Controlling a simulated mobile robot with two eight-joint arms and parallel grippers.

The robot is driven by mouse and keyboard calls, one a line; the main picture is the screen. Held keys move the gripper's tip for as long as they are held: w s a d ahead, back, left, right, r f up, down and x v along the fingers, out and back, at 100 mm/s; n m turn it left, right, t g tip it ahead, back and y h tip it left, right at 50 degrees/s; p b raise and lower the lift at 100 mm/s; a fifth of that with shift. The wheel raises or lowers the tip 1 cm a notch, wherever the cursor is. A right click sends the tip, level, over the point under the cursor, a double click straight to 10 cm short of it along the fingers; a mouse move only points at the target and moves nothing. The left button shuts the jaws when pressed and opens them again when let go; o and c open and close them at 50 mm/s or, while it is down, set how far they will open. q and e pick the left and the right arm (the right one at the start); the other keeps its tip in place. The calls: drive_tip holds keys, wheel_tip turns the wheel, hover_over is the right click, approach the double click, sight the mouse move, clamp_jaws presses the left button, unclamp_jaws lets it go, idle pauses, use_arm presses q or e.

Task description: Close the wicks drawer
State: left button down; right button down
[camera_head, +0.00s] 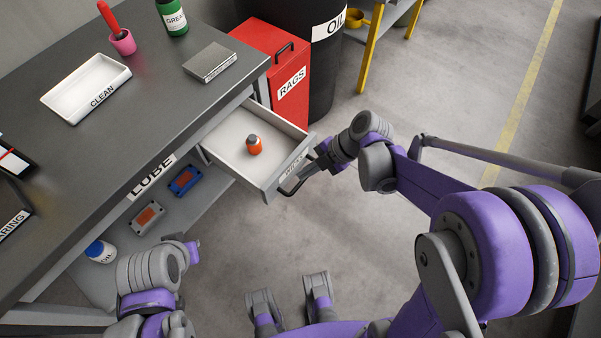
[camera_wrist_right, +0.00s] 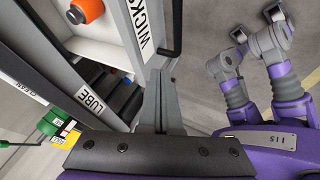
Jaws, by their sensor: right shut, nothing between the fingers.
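The wicks drawer (camera_head: 231,165) is pulled out from the workbench in the head view. A small orange item with a grey top (camera_head: 254,146) stands inside it. My right gripper (camera_head: 306,171) is shut and empty at the drawer front, close to the handle (camera_head: 290,187). Its fingers (camera_wrist_right: 158,80) point at the drawer front; I cannot tell whether they touch it. My left arm shows at the lower left, but its fingers are not visible.
A red RAGS bin (camera_head: 275,72) stands beside the drawer, with a black OIL drum (camera_head: 325,70) behind. The bench top (camera_head: 150,100) holds a white CLEAN tray (camera_head: 62,98). A lower LUBE shelf (camera_head: 165,218) holds small boxes. Open floor (camera_head: 350,235) lies before the drawer.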

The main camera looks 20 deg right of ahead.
sight(280, 188)
drive_tip(key=b+x, duration=0.1)
drive_tip(key=x, duration=0.7)
drive_tip(key=shift+a, duration=0.1)
drive_tip(key=shift+w, duration=0.15)
drive_tip(key=w+a, duration=0.4)
drive_tip(key=w, duration=0.1)
drive_tip(key=w+a, duration=0.5)
drive_tip(key=w, duration=0.1)
drive_tip(key=w+a+b, duration=0.1)
drive_tip(key=w+a, duration=0.3)
drive_tip(key=w, duration=0.2)
drive_tip(key=shift+a, duration=0.2)
